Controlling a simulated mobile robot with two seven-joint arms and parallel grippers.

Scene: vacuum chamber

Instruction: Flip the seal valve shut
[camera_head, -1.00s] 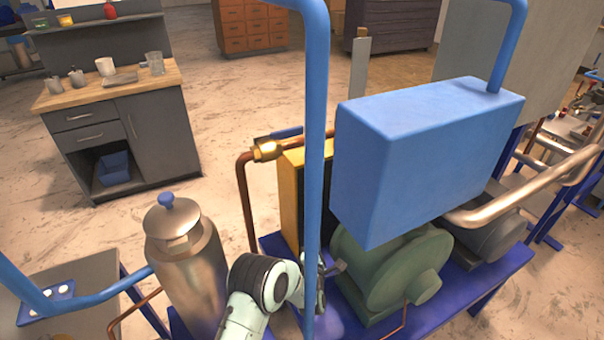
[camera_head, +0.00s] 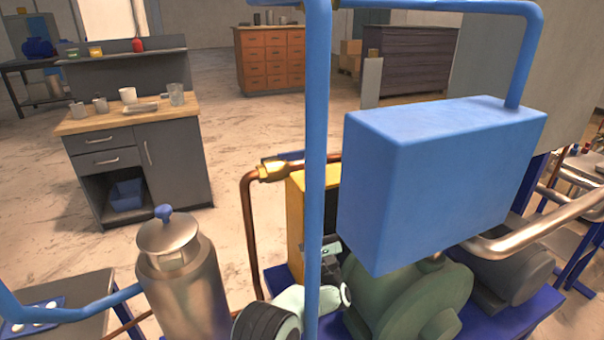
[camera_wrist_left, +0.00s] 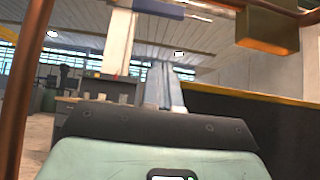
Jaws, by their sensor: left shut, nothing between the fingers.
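The seal valve is a brass body (camera_head: 272,172) on a copper pipe, left of the blue upright pipe. Its blue handle (camera_head: 283,157) lies just above the brass, roughly along the pipe run. In the left wrist view the brass body (camera_wrist_left: 268,32) is at the upper right and the blue handle (camera_wrist_left: 158,8) is at the top edge, above and beyond the fingers. My left gripper (camera_head: 331,249) is shut and empty, below and right of the valve, partly hidden by the blue upright pipe. Its fingers also show in the left wrist view (camera_wrist_left: 142,60). My right gripper is out of view.
A blue box (camera_head: 430,180) hangs over a green pump (camera_head: 415,295) at right. A yellow-edged dark panel (camera_head: 296,215) stands below the valve. A metal flask (camera_head: 180,270) stands at left. The blue upright pipe (camera_head: 316,120) crosses in front of my arm.

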